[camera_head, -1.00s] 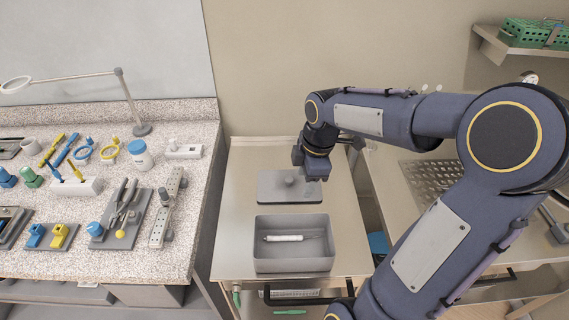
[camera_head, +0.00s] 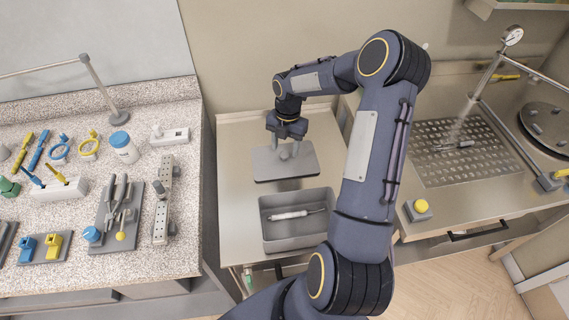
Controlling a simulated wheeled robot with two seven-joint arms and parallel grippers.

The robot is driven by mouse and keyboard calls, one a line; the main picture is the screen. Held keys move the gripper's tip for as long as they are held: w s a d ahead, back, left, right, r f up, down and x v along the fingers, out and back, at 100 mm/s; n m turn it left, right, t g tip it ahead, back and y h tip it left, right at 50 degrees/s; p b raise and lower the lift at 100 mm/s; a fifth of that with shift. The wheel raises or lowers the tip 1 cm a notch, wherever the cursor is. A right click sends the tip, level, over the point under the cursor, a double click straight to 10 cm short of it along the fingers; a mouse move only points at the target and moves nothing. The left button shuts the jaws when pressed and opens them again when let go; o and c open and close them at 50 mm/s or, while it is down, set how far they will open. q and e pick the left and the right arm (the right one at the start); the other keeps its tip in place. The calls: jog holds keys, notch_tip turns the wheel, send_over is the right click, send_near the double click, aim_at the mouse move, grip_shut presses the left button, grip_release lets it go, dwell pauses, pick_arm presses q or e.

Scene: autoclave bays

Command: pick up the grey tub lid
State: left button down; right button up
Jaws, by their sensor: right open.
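The grey tub lid (camera_head: 288,169) lies flat on the steel table behind the grey tub, with a knob handle at its middle. My right gripper (camera_head: 284,148) is above the lid, pointing down, with its open fingers at the knob. The fingers partly hide the knob, and I cannot tell whether they touch it. The grey tub (camera_head: 296,240) stands open in front of the lid and holds a white, slim tool (camera_head: 296,214). My left gripper is not in view.
The speckled counter (camera_head: 185,235) at left carries several tools and a blue-capped jar (camera_head: 123,147). At right, a steel bench has a perforated panel (camera_head: 465,150) and a yellow button (camera_head: 421,206). Bare table (camera_head: 235,170) shows left of the lid.

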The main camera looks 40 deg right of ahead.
notch_tip(320, 180, down, 2)
jog(key=shift+a+f+b, duration=0.15)
jog(key=shift+f+b, duration=0.05)
jog(key=shift+b, duration=0.25)
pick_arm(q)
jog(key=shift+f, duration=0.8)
pick_arm(e)
jog(key=shift+r, duration=0.15)
jog(key=c, duration=1.1)
jog(key=shift+r, duration=0.15)
